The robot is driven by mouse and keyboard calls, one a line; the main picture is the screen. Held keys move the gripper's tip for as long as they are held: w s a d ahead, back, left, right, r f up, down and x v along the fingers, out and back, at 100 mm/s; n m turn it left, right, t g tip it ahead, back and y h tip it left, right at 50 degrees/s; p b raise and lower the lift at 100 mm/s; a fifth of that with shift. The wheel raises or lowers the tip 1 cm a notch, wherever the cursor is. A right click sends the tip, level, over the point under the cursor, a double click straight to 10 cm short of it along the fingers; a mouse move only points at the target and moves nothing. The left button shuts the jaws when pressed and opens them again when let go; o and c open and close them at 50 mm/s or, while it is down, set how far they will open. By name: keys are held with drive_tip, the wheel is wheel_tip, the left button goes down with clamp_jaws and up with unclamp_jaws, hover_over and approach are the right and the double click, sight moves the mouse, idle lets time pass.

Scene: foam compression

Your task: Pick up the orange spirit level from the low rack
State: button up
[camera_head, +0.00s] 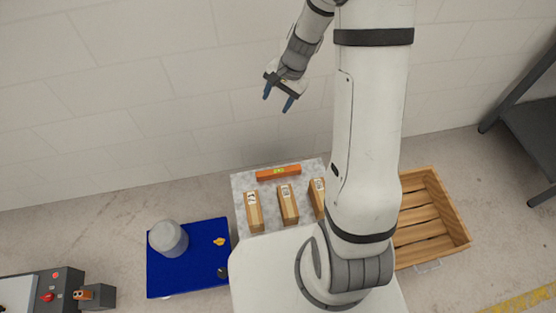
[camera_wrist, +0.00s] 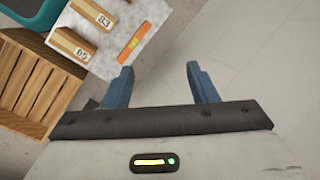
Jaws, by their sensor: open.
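The orange spirit level (camera_head: 278,173) lies flat along the far edge of the low grey rack (camera_head: 242,182), behind several wooden blocks. In the wrist view the spirit level (camera_wrist: 134,44) shows near the rack's edge (camera_wrist: 100,64), beyond my left fingertip. My gripper (camera_head: 277,103) is raised well above the rack against the wall, with its two blue fingers apart and nothing between them. In the wrist view my gripper (camera_wrist: 158,75) is also open and empty, with bare floor seen between its fingertips.
Numbered wooden blocks (camera_head: 288,204) stand on the rack in front of the level. A blue mat (camera_head: 190,277) with a grey container (camera_head: 168,238) lies to the left. A wooden crate (camera_head: 432,222) is at right. The wall (camera_head: 160,90) is close behind the rack.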

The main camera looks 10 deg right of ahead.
drive_tip(key=w+d+f+m+b, duration=0.1)
drive_tip(key=w+f+m, duration=0.1)
drive_tip(key=f, duration=0.6)
drive_tip(key=w+d+f+m+b, duration=0.1)
drive_tip(key=w+f+m, duration=0.1)
drive_tip(key=f, duration=0.6)
drive_tip(key=m+b, duration=0.2)
hover_over(279, 170)
drive_tip(key=w+d, duration=0.1)
drive_tip(key=w, duration=0.1)
wheel_tip(279, 170, down, 9)
drive_tip(key=f+m, duration=0.1)
drive_tip(key=f, duration=0.4)
drive_tip(key=s+d+f+m+b, duration=0.1)
drive_tip(key=f, duration=0.4)
drive_tip(key=f+m, duration=0.1)
drive_tip(key=f, duration=0.3)
drive_tip(key=shift+s+d+f+g+y, duration=0.15)
drive_tip(key=shift+s+f+g+y, duration=0.25)
drive_tip(key=x, duration=0.4)
drive_tip(key=b+x, duration=0.1)
drive_tip(key=x, duration=0.3)
drive_tip(key=shift+s+d, duration=0.2)
drive_tip(key=shift+d, duration=0.05)
clamp_jaws()
